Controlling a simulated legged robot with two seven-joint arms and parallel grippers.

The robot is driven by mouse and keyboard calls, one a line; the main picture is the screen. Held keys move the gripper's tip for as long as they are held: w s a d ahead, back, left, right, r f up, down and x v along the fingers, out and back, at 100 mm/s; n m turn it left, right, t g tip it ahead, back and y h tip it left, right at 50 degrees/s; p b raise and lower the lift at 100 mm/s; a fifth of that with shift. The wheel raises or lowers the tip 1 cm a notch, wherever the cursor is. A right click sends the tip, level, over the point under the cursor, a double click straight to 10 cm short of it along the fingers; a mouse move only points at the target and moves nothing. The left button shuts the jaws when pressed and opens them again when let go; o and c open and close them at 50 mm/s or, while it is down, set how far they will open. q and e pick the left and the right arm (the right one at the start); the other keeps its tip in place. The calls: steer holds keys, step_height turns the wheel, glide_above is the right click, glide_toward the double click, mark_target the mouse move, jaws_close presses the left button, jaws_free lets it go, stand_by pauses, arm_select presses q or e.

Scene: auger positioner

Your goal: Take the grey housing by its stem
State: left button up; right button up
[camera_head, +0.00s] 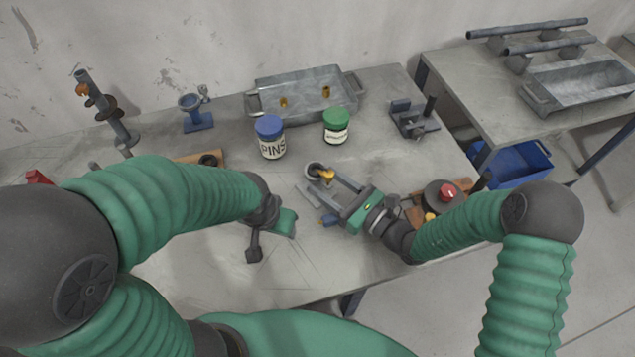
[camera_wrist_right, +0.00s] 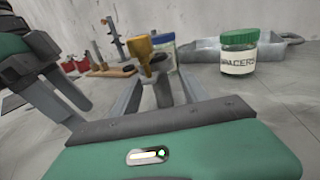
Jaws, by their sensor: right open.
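The grey housing (camera_head: 314,169) appears as a small round grey part with a yellow-brass piece on it, on the table ahead of my right gripper. In the right wrist view the brass piece (camera_wrist_right: 138,47) stands up beyond the jaws; I cannot clearly make out the stem. My right gripper (camera_head: 318,182) is open, its two grey fingers reaching toward the housing from the right, with one finger close beside it. I see no grip on it. My left gripper (camera_head: 281,222) is low over the table, left of the right one; its fingers are mostly hidden, so its opening is unclear.
A blue-lidded PINS jar (camera_head: 271,138) and a green-lidded jar (camera_head: 336,127) stand behind the housing, before a grey metal tray (camera_head: 306,95). A grey fixture (camera_head: 414,118) is at the back right. A red-knobbed part (camera_head: 446,192) sits beside my right wrist. The front middle table is mostly clear.

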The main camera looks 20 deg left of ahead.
steer(key=shift+w+a+f, duration=0.1)
steer(key=shift+w+a, duration=0.15)
steer(key=shift+a, duration=0.45)
steer(key=shift+d, duration=0.1)
jaws_close()
stand_by(0.7)
